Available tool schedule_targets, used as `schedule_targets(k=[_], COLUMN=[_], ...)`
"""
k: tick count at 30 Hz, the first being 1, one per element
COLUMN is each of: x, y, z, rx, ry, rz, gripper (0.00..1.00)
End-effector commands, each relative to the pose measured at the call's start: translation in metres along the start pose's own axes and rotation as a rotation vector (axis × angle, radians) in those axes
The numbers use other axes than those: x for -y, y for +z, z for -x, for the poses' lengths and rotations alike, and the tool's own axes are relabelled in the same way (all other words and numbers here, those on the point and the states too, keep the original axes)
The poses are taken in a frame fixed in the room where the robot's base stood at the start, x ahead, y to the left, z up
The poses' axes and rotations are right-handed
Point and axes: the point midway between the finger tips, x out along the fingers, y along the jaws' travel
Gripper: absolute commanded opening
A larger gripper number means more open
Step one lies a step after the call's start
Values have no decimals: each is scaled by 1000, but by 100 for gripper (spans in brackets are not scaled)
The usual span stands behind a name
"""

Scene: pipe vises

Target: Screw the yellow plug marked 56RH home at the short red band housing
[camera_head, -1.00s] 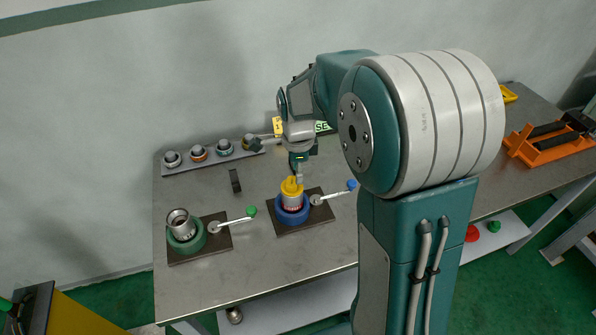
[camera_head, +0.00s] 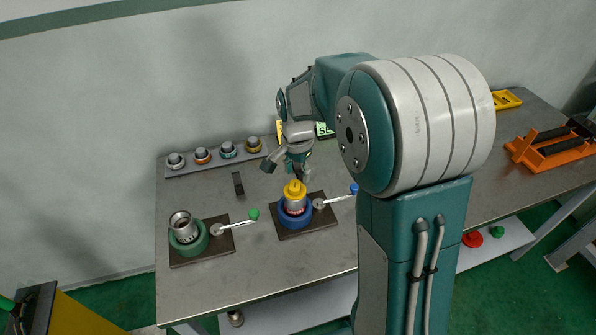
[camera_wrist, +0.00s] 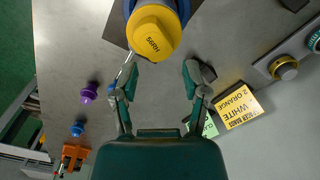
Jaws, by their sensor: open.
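The yellow plug (camera_wrist: 153,33) marked 56RH sits upright on top of the metal housing with a red band (camera_head: 295,208). It also shows in the head view (camera_head: 295,188). That housing stands in the blue vise (camera_head: 296,219), whose handle has a blue knob. My gripper (camera_wrist: 158,82) is open and empty; its fingers are apart, with the plug just beyond the fingertips in the wrist view. In the head view my gripper (camera_head: 299,172) is just behind and above the plug. How deep the plug sits in the housing cannot be told.
A green vise (camera_head: 190,243) holding an open metal housing (camera_head: 182,226) stands at left. A rack (camera_head: 215,162) with several banded fittings lies at the back. A small dark block (camera_head: 238,184) lies between. An orange cradle (camera_head: 553,150) is at far right.

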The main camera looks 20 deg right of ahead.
Motion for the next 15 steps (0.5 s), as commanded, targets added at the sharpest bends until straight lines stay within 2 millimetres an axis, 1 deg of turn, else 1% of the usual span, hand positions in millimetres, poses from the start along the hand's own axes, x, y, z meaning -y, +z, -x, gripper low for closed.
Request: schedule_targets(k=[7,9,13,15], x=[4,5,6,6], y=[2,2,3,4], z=[0,0,0,0], rx=[0,1,1,1], ry=[0,0,0,0], rz=[278,328,372,428], gripper=[58,58,58,58])
